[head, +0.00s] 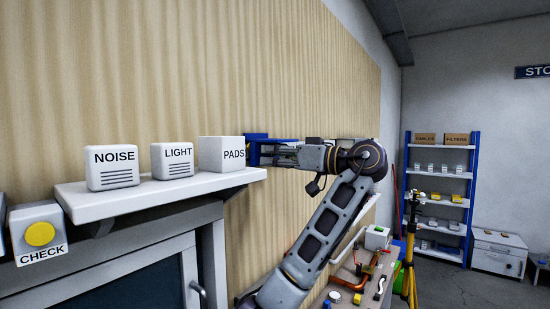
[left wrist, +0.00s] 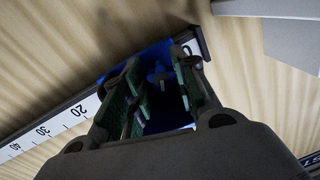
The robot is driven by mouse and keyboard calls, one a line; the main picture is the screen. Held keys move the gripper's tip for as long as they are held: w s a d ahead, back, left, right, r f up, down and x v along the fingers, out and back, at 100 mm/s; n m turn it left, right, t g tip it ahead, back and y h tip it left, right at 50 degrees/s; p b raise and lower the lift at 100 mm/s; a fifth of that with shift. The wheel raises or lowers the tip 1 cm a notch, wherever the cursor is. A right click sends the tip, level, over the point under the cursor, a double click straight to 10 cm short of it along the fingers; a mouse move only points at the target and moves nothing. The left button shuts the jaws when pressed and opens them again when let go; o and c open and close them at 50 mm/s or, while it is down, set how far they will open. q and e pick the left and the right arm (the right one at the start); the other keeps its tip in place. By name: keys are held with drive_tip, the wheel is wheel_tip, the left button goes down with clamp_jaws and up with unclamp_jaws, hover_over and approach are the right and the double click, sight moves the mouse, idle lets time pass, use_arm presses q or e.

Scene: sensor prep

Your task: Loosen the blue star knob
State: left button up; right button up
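In the left wrist view a blue slider block (left wrist: 137,67) sits on a rail with a white number scale (left wrist: 78,112), near the rail's dark end. A small blue star knob (left wrist: 160,76) shows on it, between my left gripper's green-padded fingers (left wrist: 158,98). The fingers are apart, with a visible gap on both sides of the knob; contact cannot be made out. In the head view my left gripper (head: 273,154) reaches left along the wall to the blue block (head: 257,138); the knob is hidden there. My right gripper is in neither view.
A white shelf (head: 150,190) holds boxes marked NOISE (head: 111,167), LIGHT (head: 172,160) and PADS (head: 221,154), the last close to my gripper. A cluttered bench (head: 345,290) lies below my arm. A yellow tripod (head: 410,260) and storage rack (head: 440,190) stand farther back.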

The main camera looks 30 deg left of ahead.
use_arm(q)
drive_tip(key=c, duration=0.3)
drive_tip(key=shift+n+b, duration=2)
drive_tip(key=shift+b, duration=0.55)
drive_tip(key=o, duration=0.8)
drive_tip(key=shift+c, duration=0.2)
